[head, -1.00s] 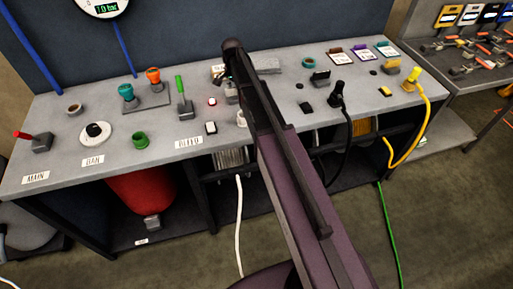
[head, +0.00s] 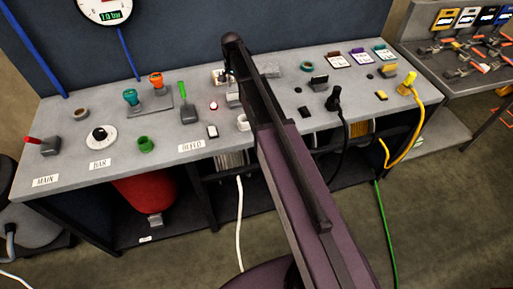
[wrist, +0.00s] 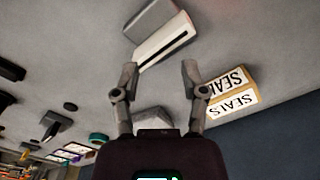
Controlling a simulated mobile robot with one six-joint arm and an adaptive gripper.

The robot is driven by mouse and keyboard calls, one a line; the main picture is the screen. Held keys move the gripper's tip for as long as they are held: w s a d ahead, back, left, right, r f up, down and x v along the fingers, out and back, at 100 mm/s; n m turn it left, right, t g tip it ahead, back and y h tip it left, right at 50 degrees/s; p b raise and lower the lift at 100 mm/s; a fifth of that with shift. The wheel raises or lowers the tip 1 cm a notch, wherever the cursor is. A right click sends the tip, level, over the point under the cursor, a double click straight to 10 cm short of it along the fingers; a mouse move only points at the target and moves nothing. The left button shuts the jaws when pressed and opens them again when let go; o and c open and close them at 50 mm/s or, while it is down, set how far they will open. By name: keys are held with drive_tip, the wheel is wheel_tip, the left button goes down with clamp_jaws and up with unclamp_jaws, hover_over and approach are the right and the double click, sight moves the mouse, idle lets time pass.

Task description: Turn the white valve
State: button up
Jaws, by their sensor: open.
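My gripper (wrist: 160,68) is open and empty in the wrist view, its two fingers apart over the grey bench top. A white slotted block (wrist: 167,42) with a grey part beside it lies just beyond the fingertips. I cannot tell whether it belongs to the white valve. In the head view my arm covers the middle of the bench and hides most of the gripper. A teal valve (head: 131,97) and an orange valve (head: 156,81) stand on a grey plate left of the arm. No clearly white valve shows there; a white ring-shaped piece (head: 243,122) is partly hidden by the arm.
The bench (head: 60,165) also carries a white dial (head: 101,138), a green-handled lever (head: 184,96), a red-tipped lever (head: 46,145) and a black plug (head: 334,98). A yellow cable (head: 414,125) hangs at right.

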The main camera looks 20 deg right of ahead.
sight(236, 92)
drive_tip(key=shift+r+p, duration=4.05)
drive_tip(key=shift+r, duration=0.3)
drive_tip(key=s+f+n+b, duration=0.2)
drive_tip(key=s+f+b, duration=0.3)
drive_tip(key=s, duration=0.5)
drive_tip(key=s+f+n+b, duration=0.3)
drive_tip(key=s+f+b, duration=0.2)
drive_tip(key=s, duration=0.5)
drive_tip(key=s+f+n+b, duration=0.2)
drive_tip(key=s+f+b, duration=0.3)
drive_tip(key=s, duration=0.5)
drive_tip(key=shift+s+f+n+b, duration=0.15)
drive_tip(key=shift+f+n+b, duration=0.15)
drive_tip(key=shift+b, duration=0.05)
drive_tip(key=shift+s, duration=0.15)
drive_tip(key=shift+a, duration=0.1)
